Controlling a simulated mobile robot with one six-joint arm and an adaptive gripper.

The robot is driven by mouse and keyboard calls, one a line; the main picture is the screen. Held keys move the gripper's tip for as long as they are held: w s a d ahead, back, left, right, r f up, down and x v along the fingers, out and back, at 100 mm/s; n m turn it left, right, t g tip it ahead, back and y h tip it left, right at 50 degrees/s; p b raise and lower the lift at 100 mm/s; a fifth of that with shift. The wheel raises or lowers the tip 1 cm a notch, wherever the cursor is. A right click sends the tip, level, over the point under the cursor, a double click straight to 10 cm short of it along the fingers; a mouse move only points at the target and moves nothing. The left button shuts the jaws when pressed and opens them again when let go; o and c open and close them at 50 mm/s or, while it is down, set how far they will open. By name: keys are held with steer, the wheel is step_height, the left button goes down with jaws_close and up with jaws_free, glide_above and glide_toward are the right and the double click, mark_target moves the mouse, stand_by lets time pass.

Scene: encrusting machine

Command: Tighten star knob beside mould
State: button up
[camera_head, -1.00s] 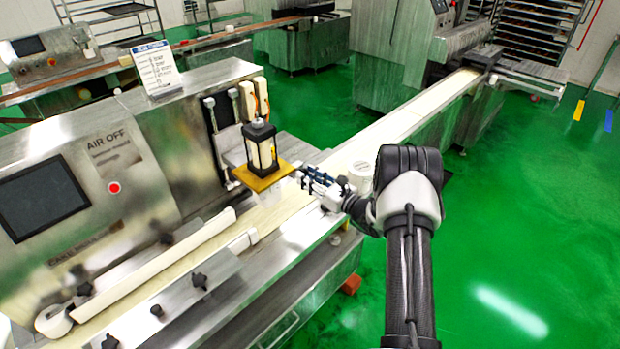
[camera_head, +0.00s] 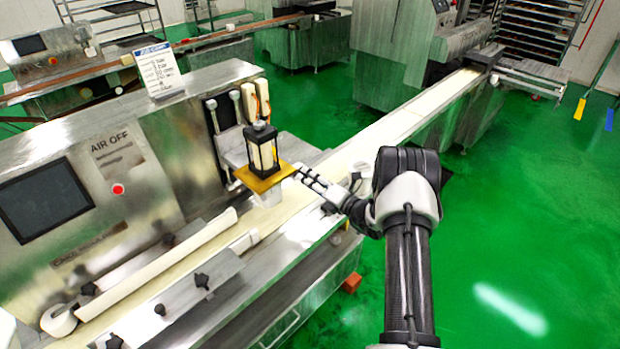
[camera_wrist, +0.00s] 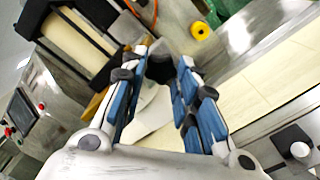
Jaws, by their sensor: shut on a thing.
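The mould (camera_head: 262,152) is a black-framed block with pale faces on a brass-coloured plate (camera_head: 270,179), upright above the conveyor belt. My gripper (camera_head: 298,171) reaches in from the right, its fingertips at the right edge of the plate. In the wrist view my gripper (camera_wrist: 161,62) has its blue-padded fingers closed on a dark star knob (camera_wrist: 160,70), partly hidden between the fingertips. The plate's edge (camera_wrist: 96,103) and the mould's pale side (camera_wrist: 76,46) show to the left of the fingers there. The knob is too small to make out in the head view.
The steel machine with a dark screen (camera_head: 45,199) and red button (camera_head: 118,189) stands left. Several dark knobs, one being a front knob (camera_head: 202,281), sit along the lower guides. The pale belt (camera_head: 400,122) runs to the far right. Green floor (camera_head: 520,220) is open at right.

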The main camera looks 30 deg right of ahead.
steer(key=shift+m+p, duration=0.4)
steer(key=shift+m, duration=1.8)
steer(key=o, duration=1.1)
steer(key=shift+r, duration=0.1)
steer(key=v, duration=1.2)
steer(key=shift+a, duration=0.1)
